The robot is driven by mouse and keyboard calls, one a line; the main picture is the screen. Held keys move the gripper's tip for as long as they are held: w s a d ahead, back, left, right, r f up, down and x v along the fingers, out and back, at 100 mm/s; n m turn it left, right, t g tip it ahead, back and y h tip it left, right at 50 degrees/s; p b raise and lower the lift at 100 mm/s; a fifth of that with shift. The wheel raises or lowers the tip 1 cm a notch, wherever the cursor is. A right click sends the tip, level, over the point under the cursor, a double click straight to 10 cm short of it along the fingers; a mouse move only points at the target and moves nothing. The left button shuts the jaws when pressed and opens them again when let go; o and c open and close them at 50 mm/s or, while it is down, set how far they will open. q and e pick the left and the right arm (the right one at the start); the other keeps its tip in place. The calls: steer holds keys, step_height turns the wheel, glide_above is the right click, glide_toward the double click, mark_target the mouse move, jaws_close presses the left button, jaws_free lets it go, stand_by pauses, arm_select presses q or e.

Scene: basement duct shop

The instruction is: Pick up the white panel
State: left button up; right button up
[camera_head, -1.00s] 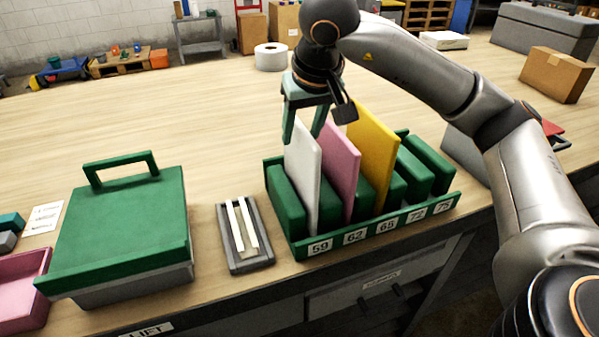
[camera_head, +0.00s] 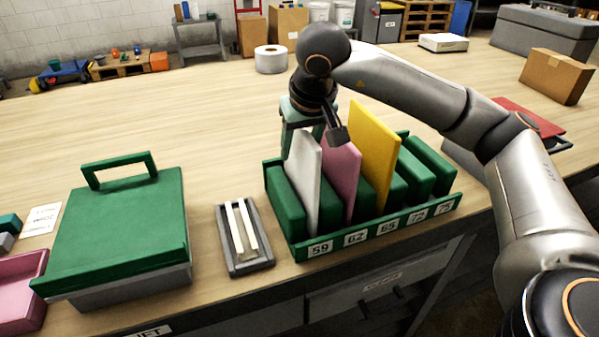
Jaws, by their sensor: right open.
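The white panel (camera_head: 305,185) stands upright in the leftmost slot of a green rack (camera_head: 296,248), above the label 59. A pink panel (camera_head: 341,170) and a taller yellow panel (camera_head: 372,150) stand to its right in the same rack. My right gripper (camera_head: 303,140) is open at the upper far edge of the white panel. One finger shows left of the panel's top; the other is mostly hidden behind the panels, so I cannot tell whether it touches. My left gripper is not in view.
Green dividers stand close beside the panels. A grey tray with two white strips (camera_head: 241,230) and a green-lidded box with a handle (camera_head: 125,225) lie to the left. A white tape roll (camera_head: 270,58) stands behind. The table's middle left is clear.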

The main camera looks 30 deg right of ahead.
steer(key=shift+c, duration=0.2)
jaws_close()
stand_by(0.3)
stand_by(1.1)
